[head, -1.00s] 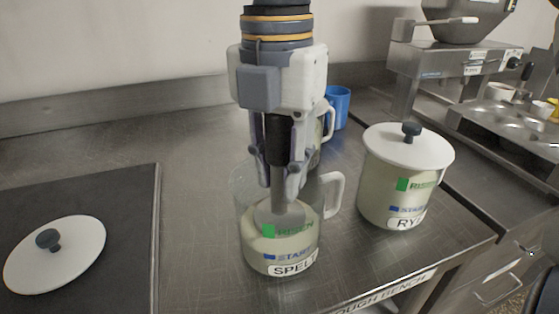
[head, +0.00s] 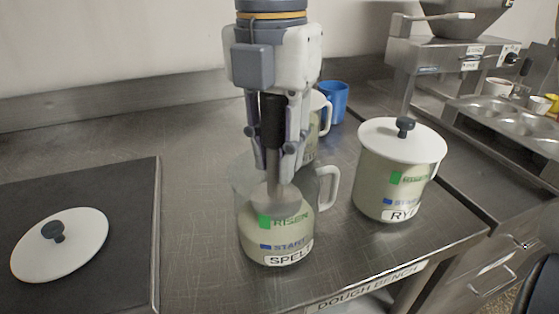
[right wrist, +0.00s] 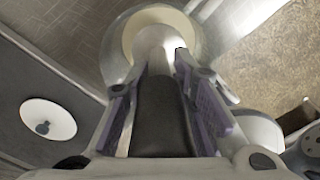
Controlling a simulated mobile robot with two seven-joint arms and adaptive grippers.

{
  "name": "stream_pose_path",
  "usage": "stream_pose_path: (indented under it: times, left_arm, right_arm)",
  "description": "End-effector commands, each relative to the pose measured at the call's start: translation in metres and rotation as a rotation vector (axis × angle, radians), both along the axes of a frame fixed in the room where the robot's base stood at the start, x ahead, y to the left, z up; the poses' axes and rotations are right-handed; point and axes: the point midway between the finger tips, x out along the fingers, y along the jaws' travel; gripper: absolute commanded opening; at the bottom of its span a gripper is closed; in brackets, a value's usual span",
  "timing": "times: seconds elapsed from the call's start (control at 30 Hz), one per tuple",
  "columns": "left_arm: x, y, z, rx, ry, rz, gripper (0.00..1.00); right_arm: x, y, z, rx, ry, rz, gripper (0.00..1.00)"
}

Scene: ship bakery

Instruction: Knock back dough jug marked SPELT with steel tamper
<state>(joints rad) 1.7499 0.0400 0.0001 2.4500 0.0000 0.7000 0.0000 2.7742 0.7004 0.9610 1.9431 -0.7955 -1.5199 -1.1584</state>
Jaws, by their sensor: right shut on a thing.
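The clear jug marked SPELT (head: 249,236) stands upright on the steel bench, holding pale dough. Its handle points right, and RISEN and START labels show on its front. My right gripper (head: 273,165) is above the jug, pointing down, shut on the black handle of the steel tamper (head: 272,122). The tamper is nearly upright, and its steel end is inside the jug near the dough surface; exact contact is unclear. The right wrist view shows the tamper handle (right wrist: 162,112) between the fingers and the jug (right wrist: 193,35) beyond. My left gripper is out of view.
A lidded jug marked RYE (head: 375,180) stands to the right. Another jug (head: 318,118) is partly hidden behind my gripper, near a blue mug (head: 335,100). A loose white lid (head: 80,245) lies on a dark mat (head: 130,190) at left. Bench between mat and jug is clear.

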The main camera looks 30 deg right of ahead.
Motion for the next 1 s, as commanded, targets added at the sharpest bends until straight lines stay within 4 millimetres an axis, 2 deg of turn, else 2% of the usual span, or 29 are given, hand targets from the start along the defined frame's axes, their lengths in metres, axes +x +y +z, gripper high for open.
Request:
stream_pose_path:
  times: [0.03, 0.8, 1.0]
  left_arm:
    - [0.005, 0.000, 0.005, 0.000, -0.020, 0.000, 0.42]
    - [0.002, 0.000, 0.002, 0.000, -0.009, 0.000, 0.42]
    - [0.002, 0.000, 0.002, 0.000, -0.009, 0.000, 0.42]
  right_arm:
    - [-0.002, 0.000, 0.010, 0.000, -0.013, 0.000, 0.00]
    - [0.000, 0.000, 0.075, 0.000, -0.004, 0.000, 0.00]
    - [0.000, 0.000, 0.086, 0.001, -0.004, 0.000, 0.00]
